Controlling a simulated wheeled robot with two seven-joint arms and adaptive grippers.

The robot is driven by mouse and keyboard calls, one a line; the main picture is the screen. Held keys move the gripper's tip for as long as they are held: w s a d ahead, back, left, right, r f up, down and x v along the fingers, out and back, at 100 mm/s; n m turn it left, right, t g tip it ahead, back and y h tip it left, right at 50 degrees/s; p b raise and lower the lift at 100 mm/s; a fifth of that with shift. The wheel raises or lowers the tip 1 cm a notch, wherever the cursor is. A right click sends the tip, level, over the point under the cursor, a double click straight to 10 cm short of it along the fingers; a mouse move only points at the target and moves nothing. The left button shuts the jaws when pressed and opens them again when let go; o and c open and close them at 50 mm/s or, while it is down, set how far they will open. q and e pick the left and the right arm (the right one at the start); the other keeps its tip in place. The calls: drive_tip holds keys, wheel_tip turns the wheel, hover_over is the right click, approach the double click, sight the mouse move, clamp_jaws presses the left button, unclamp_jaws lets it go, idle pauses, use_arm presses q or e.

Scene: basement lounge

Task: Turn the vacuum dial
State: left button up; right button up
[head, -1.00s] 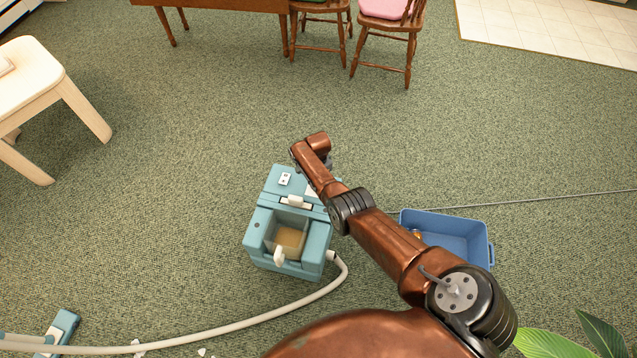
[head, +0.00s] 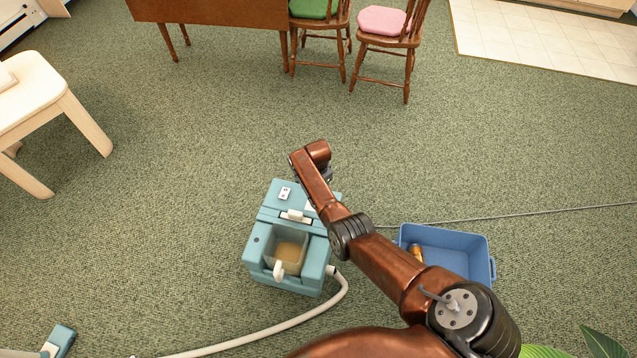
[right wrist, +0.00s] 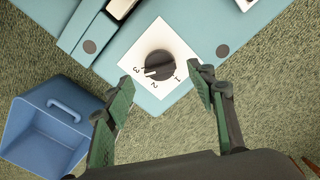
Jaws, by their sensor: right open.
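The vacuum (head: 255,258) is a teal box on the green carpet, with a clear bin in its front and a pale hose from its side. Its dial (right wrist: 160,65) is a round black knob on a white plate marked with numbers, seen in the right wrist view. The white pointer mark on the knob lies between 3 and 2, nearer 3. My right gripper (right wrist: 165,97) is open, with its green-padded fingers spread on either side below the knob, apart from it. In the head view my right arm hides the dial and the gripper. My left gripper is not in view.
A blue bin (head: 470,243) with a small orange-brown item (head: 416,253) inside stands right of the vacuum. A grey cord (head: 520,213) runs right across the carpet. The hose (head: 290,325) curves along the front left. Open carpet lies behind, before the chairs (head: 390,45).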

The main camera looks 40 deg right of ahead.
wheel_tip(320, 180, up, 8)
drive_tip(key=shift+r, duration=0.25)
idle(0.5)
